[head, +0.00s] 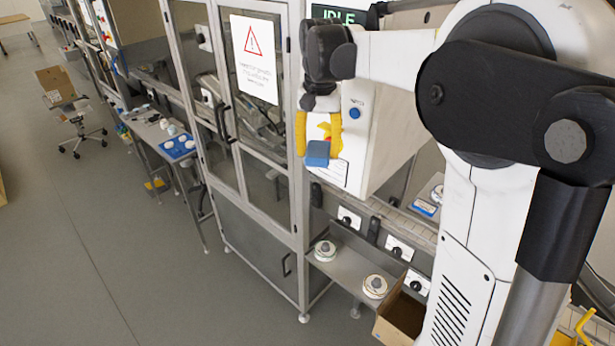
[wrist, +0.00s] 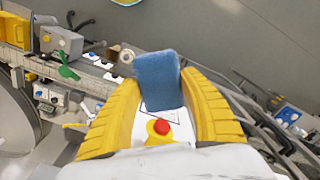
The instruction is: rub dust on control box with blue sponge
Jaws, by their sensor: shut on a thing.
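The control box (head: 385,130) is a white box on the machine front, with a blue button and a red-and-yellow stop button on its face. My gripper (head: 318,148), with yellow ribbed fingers, is in front of the face's left part and points down. It is shut on the blue sponge (head: 317,154), held at the fingertips low on the face. In the wrist view the sponge (wrist: 158,80) sits between the fingers, with the red button (wrist: 160,127) nearer the camera. I cannot tell whether the sponge touches the box. No dust can be made out.
A tall framed glass door with a warning sign (head: 254,58) stands left of the box. Below is a shelf with round white parts (head: 375,286) and an open cardboard box (head: 400,318). A side table with a blue tray (head: 180,146) stands further left.

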